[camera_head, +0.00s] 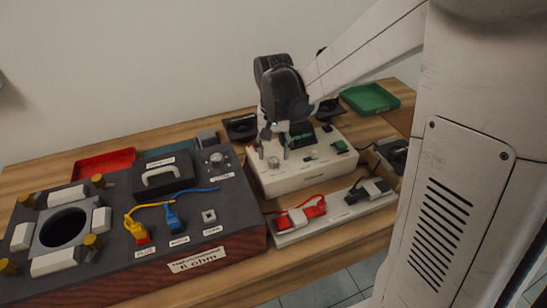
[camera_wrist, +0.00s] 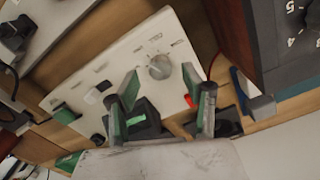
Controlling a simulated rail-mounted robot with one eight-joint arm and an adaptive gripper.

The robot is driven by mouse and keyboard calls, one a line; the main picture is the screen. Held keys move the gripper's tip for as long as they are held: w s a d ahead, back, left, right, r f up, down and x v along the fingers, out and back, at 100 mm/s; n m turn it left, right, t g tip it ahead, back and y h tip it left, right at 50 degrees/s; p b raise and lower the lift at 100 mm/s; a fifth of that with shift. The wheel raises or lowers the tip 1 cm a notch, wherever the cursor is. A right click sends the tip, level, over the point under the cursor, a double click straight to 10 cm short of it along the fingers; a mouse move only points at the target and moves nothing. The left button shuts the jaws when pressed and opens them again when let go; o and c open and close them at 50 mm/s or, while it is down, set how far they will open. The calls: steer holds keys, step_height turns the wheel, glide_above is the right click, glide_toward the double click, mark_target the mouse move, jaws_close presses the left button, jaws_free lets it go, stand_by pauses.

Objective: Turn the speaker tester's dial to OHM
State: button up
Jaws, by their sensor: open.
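The speaker tester (camera_head: 285,180) is a white box in the middle of the head view. Its pale panel also fills the middle of the wrist view (camera_wrist: 118,62). A round silver-grey dial (camera_wrist: 158,66) sits on this panel and also shows near the box's front left in the head view (camera_head: 273,162). The markings around the dial are too small to read. In the head view my gripper (camera_head: 276,144) hangs over the tester, behind the dial. I cannot tell whether the fingertips touch the panel.
A dark box (camera_head: 190,208) with a large round hole, connectors and a cable stands close to the tester's left. A white strip with red and black clips (camera_head: 330,213) lies in front of the tester. A green tray (camera_head: 370,99) and red tray (camera_head: 103,165) stand farther back.

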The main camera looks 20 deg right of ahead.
mark_target(274, 161)
step_height(274, 161, up, 9)
stand_by(0.3)
steer(key=s+r+n+t, duration=0.1)
steer(key=s+n+t, duration=0.1)
steer(key=s, duration=0.7)
steer(key=s+r+n+t, duration=0.1)
steer(key=s+r+t, duration=0.1)
steer(key=s+t, duration=0.3)
steer(key=s, duration=0.4)
steer(key=shift+s+n, duration=0.4)
